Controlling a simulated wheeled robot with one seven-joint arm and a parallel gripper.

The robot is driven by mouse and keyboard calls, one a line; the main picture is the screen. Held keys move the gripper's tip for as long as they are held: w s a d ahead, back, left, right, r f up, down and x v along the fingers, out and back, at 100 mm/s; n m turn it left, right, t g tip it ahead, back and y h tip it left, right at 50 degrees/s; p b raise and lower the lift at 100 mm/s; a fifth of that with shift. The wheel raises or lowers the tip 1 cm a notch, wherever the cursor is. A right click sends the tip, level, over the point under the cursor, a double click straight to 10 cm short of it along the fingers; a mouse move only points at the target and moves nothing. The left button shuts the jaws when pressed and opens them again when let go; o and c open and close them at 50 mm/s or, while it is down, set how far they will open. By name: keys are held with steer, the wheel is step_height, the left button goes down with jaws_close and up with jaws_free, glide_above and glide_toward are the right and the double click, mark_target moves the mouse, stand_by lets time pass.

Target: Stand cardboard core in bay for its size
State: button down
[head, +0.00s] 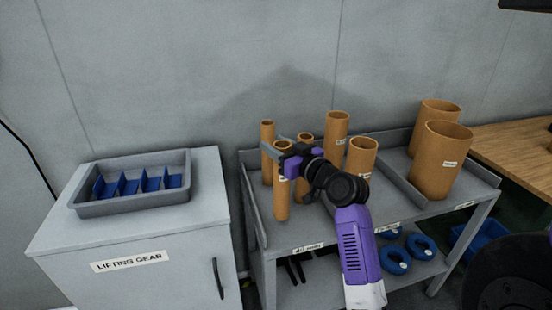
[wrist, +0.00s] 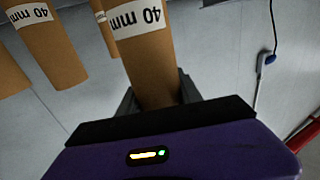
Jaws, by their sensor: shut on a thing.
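My gripper (head: 285,148) is over the left part of the cart top, among slim cardboard cores. In the wrist view its fingers are shut around a brown core (wrist: 150,75) labelled 40 mm; its far end runs out of the picture. In the head view a slim core (head: 267,165) stands at the back left and another (head: 282,202) at the front; my gripper partly hides the group, so which is held is unclear there. The left bay's front label (head: 308,247) is barely readable.
Medium cores (head: 361,158) stand in the middle of the cart top (head: 395,205), and wide cores (head: 440,165) at the right beyond a divider. A grey tray (head: 130,207) with blue dividers sits on the cabinet (head: 190,235) at left. Blue rings (head: 395,262) lie on the lower shelf.

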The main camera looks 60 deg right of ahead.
steer(key=shift+f, duration=1.95)
steer(key=shift+f+b, duration=0.15)
steer(key=shift+b, duration=0.15)
steer(key=c, duration=0.8)
jaws_free()
steer(key=shift+b+v, duration=1.3)
steer(key=shift+v, duration=4.7)
